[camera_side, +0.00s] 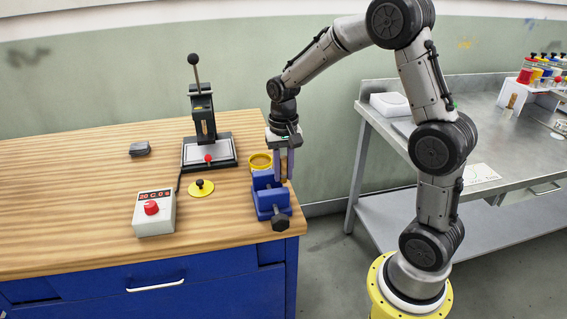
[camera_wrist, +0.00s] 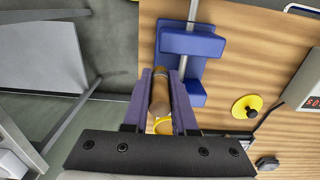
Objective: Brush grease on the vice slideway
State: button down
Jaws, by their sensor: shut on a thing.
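The blue vice (camera_side: 268,194) stands at the right front corner of the wooden bench, with a dark screw end at its front. In the wrist view the vice (camera_wrist: 192,42) shows blue jaws and a grey bar, the slideway, between them. My gripper (camera_side: 282,165) is above the back of the vice, shut on a brush with a brown wooden handle (camera_wrist: 160,92). The brush's bristles cannot be made out. A yellow round tub (camera_side: 260,161), likely the grease, stands just behind the vice; it is partly hidden by the handle in the wrist view (camera_wrist: 163,126).
A black lever press (camera_side: 204,125) stands at the back of the bench. A control box (camera_side: 154,211) with a red knob, a yellow disc (camera_side: 201,188) with a black knob and a small dark block (camera_side: 140,149) lie left of the vice. A metal table (camera_side: 480,120) stands at right.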

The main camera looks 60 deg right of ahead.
aim_at(283, 158)
jog(key=shift+f, duration=2)
jog(key=shift+w+a+f, duration=0.15)
jog(key=shift+w+a, duration=0.05)
jog(key=shift+w+a+r, duration=0.25)
jog(key=shift+w+a, duration=0.55)
jog(key=shift+w+a+r, duration=0.25)
jog(key=shift+w+a, duration=1.25)
jog(key=shift+a, duration=0.05)
jog(key=shift+s+d+r, duration=0.1)
jog(key=shift+s+d, duration=2.5)
jog(key=shift+w+f, duration=0.1)
jog(key=shift+f, duration=0.1)
jog(key=shift+r, duration=3.4)
jog(key=shift+a+f, duration=0.1)
jog(key=shift+f, duration=0.05)
